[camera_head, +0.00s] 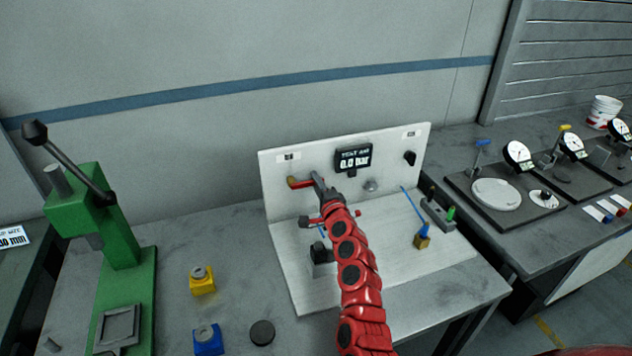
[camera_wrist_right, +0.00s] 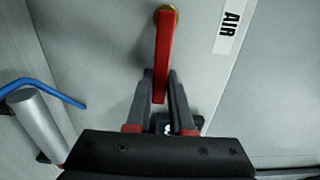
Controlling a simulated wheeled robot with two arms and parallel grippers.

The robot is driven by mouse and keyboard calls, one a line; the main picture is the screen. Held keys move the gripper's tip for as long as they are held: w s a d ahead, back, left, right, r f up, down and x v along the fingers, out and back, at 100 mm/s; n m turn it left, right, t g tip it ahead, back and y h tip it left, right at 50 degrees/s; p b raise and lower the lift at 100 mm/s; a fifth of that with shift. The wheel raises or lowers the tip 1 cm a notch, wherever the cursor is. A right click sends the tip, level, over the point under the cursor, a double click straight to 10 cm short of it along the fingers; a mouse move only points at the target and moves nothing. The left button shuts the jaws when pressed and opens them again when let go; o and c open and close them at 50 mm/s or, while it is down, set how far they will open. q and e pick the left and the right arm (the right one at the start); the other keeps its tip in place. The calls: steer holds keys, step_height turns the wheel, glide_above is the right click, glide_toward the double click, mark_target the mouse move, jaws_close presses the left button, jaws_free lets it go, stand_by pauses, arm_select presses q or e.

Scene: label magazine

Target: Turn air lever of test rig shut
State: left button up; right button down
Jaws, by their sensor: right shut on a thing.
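The test rig (camera_head: 282,180) is a white upright panel on a white base, with a dark display (camera_head: 353,159) reading 0.0 bar. The red air lever (camera_head: 299,184) sits on a brass pivot at the panel's upper left, lying about level in the head view. In the right wrist view the red lever (camera_wrist_right: 163,55) runs from its brass pivot down between my fingers, beside a white AIR label (camera_wrist_right: 229,28). My right gripper (camera_head: 318,183) is shut on the lever's free end; it also shows in the right wrist view (camera_wrist_right: 161,100). My left gripper is not in view.
A green press (camera_head: 120,245) stands at the left. A yellow block (camera_head: 202,286), a blue block (camera_head: 208,345) and a dark disc (camera_head: 262,332) lie on the grey table. A blue hose (camera_head: 413,204) and yellow fitting (camera_head: 422,242) are on the rig's base. Dial gauges (camera_head: 517,153) stand at the right.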

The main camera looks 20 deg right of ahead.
stand_by(0.3)
steer(key=c, duration=0.8)
jaws_free()
steer(key=shift+s+f, duration=0.1)
steer(key=s+b, duration=0.3)
steer(key=s, duration=1.4)
steer(key=shift+d, duration=0.3)
steer(key=shift+s, duration=0.15)
